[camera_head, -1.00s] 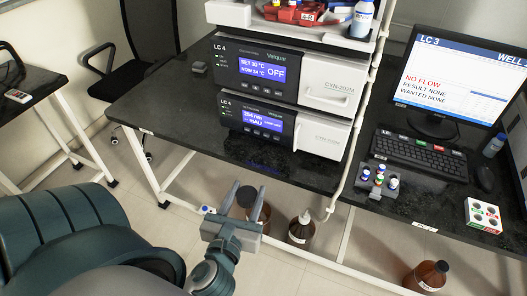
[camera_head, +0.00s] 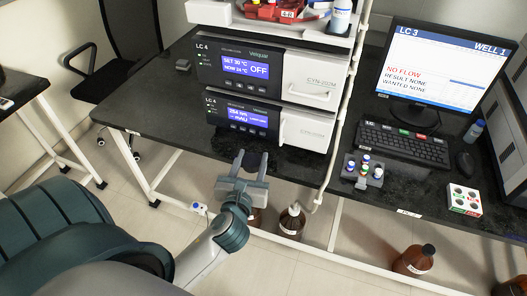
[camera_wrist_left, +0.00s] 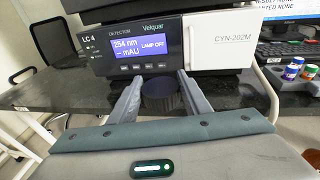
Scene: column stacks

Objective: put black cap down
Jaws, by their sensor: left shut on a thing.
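The black cap (camera_wrist_left: 161,97) is a dark ribbed round piece between the fingers of my left gripper (camera_wrist_left: 159,86) in the left wrist view. The gripper is shut on it. In the head view my left gripper (camera_head: 252,161) is at the front edge of the black bench (camera_head: 170,110), below the lower LC 4 detector unit (camera_head: 238,115). The gap between cap and bench top is unclear. My right gripper is not in view.
A brown bottle (camera_head: 291,222) stands on the floor below the bench, and another (camera_head: 414,260) is further right. A rack of small vials (camera_head: 363,171), a keyboard (camera_head: 404,144) and a monitor (camera_head: 440,65) are on the right. The bench left of the detector is mostly clear.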

